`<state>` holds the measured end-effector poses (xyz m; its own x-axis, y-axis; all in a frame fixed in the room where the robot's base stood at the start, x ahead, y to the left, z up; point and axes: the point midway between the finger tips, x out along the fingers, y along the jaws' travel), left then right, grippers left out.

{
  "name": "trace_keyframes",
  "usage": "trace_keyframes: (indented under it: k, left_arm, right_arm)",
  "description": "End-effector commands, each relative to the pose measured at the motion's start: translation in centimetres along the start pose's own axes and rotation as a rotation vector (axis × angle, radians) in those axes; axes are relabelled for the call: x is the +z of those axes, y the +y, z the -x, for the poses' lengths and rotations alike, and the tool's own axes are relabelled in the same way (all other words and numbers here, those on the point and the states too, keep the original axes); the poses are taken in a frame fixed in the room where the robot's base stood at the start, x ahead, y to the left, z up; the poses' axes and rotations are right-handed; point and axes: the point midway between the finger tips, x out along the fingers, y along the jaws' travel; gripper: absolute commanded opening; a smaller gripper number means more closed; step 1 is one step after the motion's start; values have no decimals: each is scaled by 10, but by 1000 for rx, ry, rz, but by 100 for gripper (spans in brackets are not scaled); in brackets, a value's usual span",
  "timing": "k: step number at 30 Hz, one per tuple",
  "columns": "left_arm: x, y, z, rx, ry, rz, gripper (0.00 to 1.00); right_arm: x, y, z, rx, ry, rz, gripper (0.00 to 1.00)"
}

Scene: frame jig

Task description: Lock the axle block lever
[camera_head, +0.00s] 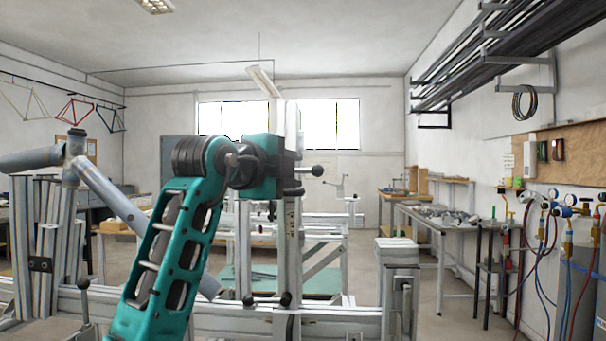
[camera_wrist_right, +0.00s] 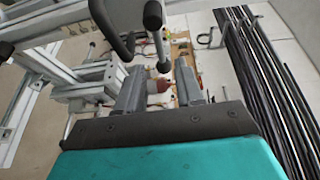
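My right gripper (camera_head: 291,182) is at the end of the teal arm, level with the upper part of an upright jig post. In the right wrist view its two grey fingers (camera_wrist_right: 160,88) are spread with a gap between them. A lever with a dark rounded end (camera_wrist_right: 154,25) stands just beyond the fingertips, in line with the gap; I see no grip on it. In the head view a black-knobbed lever (camera_head: 317,171) sticks out right of the gripper. I cannot tell for sure which lever belongs to the axle block. The left gripper is not in view.
A grey bicycle frame tube (camera_head: 110,190) is held in the jig at left, passing behind my right arm. The jig's horizontal beam (camera_head: 335,322) runs across the front, with more black-knobbed levers (camera_head: 83,285). A workbench (camera_head: 440,222) and gas hoses (camera_head: 548,240) stand right.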

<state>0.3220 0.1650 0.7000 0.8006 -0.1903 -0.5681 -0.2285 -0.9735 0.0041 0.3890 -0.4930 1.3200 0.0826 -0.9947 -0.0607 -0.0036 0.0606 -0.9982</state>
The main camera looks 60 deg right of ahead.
Motion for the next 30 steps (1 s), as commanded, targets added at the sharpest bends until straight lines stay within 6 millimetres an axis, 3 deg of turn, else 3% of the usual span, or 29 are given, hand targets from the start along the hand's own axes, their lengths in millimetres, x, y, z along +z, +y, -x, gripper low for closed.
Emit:
trace_keyframes:
  k: [6, 11, 30]
  left_arm:
    - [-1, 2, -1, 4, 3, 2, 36]
    - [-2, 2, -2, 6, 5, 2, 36]
    - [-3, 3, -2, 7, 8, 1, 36]
  right_arm:
    - [0, 2, 44, 2, -1, 0, 36]
    - [-1, 1, 60, 2, 2, -1, 36]
    - [-1, 1, 64, 2, 3, -1, 36]
